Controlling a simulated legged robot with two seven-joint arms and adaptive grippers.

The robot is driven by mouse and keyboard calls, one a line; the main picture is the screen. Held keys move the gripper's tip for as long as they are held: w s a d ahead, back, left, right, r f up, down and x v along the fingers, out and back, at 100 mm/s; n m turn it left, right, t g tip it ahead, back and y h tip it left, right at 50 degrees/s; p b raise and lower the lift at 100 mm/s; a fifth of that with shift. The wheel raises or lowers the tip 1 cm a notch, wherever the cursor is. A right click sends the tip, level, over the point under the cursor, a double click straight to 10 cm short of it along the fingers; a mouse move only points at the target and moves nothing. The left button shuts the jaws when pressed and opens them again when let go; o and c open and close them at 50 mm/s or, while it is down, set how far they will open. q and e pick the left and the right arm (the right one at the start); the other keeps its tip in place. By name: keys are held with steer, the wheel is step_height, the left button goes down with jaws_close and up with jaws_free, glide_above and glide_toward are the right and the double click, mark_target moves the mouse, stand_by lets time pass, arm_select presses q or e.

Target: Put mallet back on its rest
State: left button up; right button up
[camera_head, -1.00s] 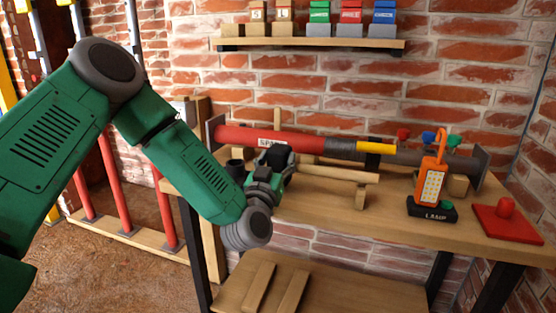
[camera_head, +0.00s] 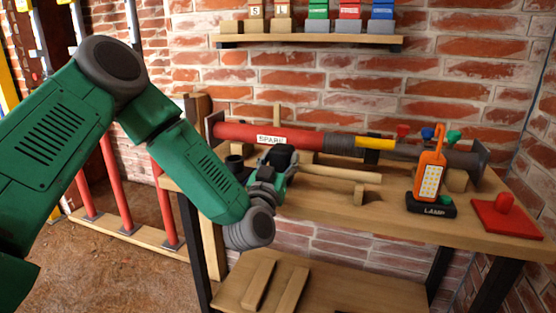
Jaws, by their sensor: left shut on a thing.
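The mallet shows as a pale wooden handle (camera_head: 342,173) with a dark head (camera_head: 281,157) at its left end, over the workbench (camera_head: 400,222). My left gripper (camera_head: 279,175) is shut on the mallet near its head. Its fingers and the arm hide part of the grip. The handle points right, nearly level. My right gripper is not in view.
A red and grey spare prop (camera_head: 275,138) lies along the back of the bench. An orange lamp (camera_head: 430,178) stands on its black base (camera_head: 432,207) to the right, beside a red plate with a knob (camera_head: 505,217). A dark cup (camera_head: 234,163) is left of the gripper.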

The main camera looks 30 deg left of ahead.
arm_select(q)
steer(key=shift+d+f, duration=0.1)
steer(key=shift+d, duration=0.35)
steer(key=shift+a+f+b, duration=0.35)
steer(key=shift+a, duration=0.05)
steer(key=o, duration=1.6)
steer(key=shift+a, duration=0.2)
steer(key=shift+d, duration=0.3)
steer(key=o, duration=0.7)
steer(key=shift+d, duration=0.15)
steer(key=shift+c, duration=0.2)
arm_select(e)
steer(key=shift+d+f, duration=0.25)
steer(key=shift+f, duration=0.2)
arm_select(q)
steer(key=shift+s, duration=0.1)
